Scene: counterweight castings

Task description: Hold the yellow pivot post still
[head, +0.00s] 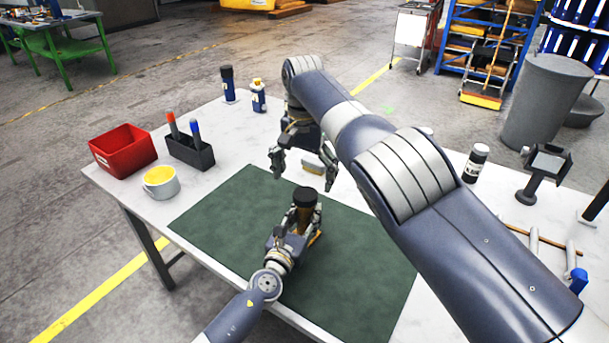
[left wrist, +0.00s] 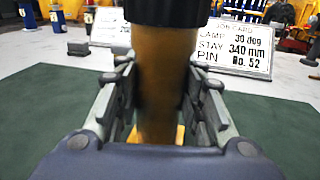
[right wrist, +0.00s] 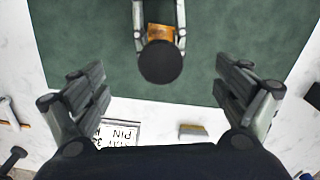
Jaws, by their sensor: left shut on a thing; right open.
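The yellow pivot post (left wrist: 160,95) stands upright on the green mat (head: 225,215), with a black cap (left wrist: 168,8) on top. In the head view the cap (head: 306,196) hides part of the post. My left gripper (head: 297,222) is shut around the post, with one finger on each side below the cap. In the right wrist view the cap (right wrist: 160,62) is seen from above, with part of the orange-yellow base (right wrist: 160,32) beside it. My right gripper (head: 303,172) is open and empty, above the mat's far edge and beyond the post.
A job card (left wrist: 236,52) and a small block (right wrist: 193,131) stand past the mat. My right arm crosses the table's right side.

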